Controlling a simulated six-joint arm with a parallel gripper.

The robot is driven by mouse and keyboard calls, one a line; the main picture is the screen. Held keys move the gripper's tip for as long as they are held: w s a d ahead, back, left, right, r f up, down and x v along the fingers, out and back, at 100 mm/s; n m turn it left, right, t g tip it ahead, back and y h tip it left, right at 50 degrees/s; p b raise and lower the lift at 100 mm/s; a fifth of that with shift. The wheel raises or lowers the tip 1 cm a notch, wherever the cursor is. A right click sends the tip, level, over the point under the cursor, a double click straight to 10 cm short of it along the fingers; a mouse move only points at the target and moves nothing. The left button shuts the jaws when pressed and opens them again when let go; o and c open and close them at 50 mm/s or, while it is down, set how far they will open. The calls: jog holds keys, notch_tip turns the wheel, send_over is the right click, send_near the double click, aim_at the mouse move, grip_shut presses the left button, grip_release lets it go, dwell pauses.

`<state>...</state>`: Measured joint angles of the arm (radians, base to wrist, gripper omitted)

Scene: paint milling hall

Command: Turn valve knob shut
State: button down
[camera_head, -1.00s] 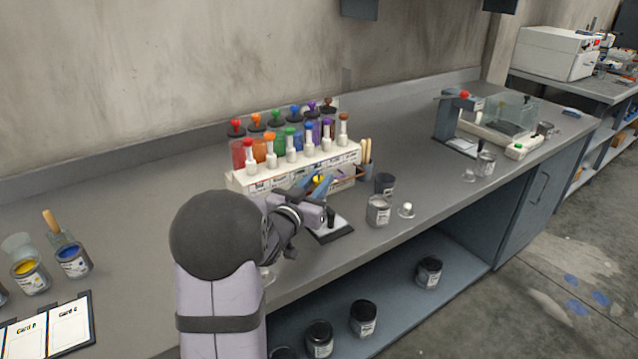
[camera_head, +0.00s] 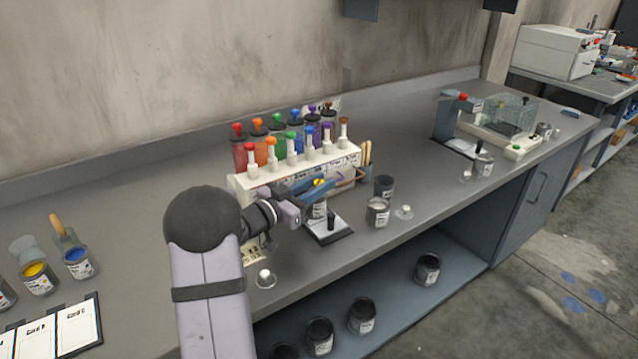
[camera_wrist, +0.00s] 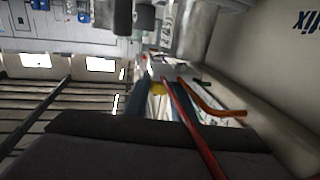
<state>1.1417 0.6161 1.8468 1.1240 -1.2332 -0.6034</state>
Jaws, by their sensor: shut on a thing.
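A white dispensing rack (camera_head: 245,184) with coloured canisters and coloured knobs stands mid-bench. My gripper (camera_head: 322,187) reaches to the lower front of the rack, its blue fingers closed about a small yellow knob (camera_head: 319,182). In the wrist view the yellow knob (camera_wrist: 157,88) shows between the fingers, close to the rack's underside. Most of the knob is hidden by the fingers, so its turn angle cannot be told. A small can (camera_head: 318,211) stands below my gripper, partly hidden, beside a scale (camera_head: 341,229).
A dark cup (camera_head: 384,185), an open can (camera_head: 378,212) and a small white-topped item (camera_head: 404,212) stand right of the scale. Another clear item (camera_head: 265,279) lies near the front edge. Red (camera_wrist: 190,125) and orange (camera_wrist: 215,103) rods pass close to my fingers in the wrist view.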

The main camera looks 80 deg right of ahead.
jog(key=shift+r, duration=0.15)
jog(key=c, duration=1.5)
grip_release()
jog(key=shift+b+v, duration=0.55)
jog(key=shift+v, duration=3.1)
